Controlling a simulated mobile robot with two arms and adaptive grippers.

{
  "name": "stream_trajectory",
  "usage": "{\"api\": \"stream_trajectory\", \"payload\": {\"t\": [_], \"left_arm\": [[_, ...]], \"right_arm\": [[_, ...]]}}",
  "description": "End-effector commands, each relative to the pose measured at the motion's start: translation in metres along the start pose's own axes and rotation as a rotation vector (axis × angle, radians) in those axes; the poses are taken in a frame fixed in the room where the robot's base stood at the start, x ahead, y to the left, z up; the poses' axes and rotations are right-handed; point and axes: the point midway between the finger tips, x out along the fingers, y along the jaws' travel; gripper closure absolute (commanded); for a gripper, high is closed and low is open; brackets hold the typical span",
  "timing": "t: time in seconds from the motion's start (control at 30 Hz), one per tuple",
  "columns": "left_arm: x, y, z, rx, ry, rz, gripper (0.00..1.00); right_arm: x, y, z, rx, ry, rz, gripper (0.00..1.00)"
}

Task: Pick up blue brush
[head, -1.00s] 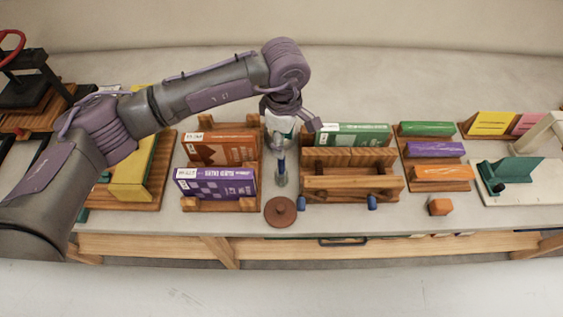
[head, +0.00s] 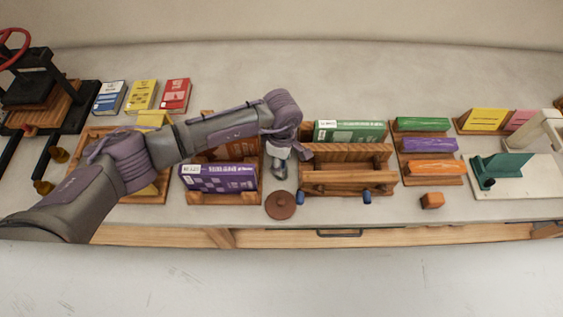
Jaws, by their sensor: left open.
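My left gripper (head: 279,170) reaches down in the gap between the wooden book rack and the wooden press frame, just behind a round brown disc. It is open and points down at the table. The blue brush cannot be made out clearly now; my left gripper and wrist cover the spot where a slim blue upright thing showed earlier. Whether the fingers touch it cannot be told. My right gripper is not in view.
A purple box (head: 218,178) stands in the rack at left. The wooden frame (head: 345,182) with blue knobs is close at right. The brown disc (head: 281,205) lies in front. Bare table lies behind.

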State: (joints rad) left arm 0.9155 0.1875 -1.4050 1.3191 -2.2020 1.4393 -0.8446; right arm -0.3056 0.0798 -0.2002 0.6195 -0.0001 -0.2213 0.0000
Motion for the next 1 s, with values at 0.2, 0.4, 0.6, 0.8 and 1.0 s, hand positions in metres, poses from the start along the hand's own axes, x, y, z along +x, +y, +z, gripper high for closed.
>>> {"api": "stream_trajectory", "payload": {"t": [0.2, 0.4, 0.6, 0.8, 1.0], "left_arm": [[0.0, 0.0, 0.0, 0.0, 0.0, 0.0, 0.75], [0.0, 0.0, 0.0, -0.001, 0.0, 0.0, 1.0], [-0.001, 0.0, 0.0, -0.001, 0.0, 0.0, 1.0], [-0.018, 0.002, 0.0, 0.002, -0.001, 0.004, 1.0], [-0.058, 0.002, 0.0, 0.001, 0.0, 0.006, 1.0]], "right_arm": [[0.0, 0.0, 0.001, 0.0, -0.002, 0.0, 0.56], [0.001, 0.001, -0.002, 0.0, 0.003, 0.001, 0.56], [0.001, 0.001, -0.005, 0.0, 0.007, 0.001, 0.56], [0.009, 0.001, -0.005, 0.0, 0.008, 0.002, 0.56], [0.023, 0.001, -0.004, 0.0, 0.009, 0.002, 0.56]]}}
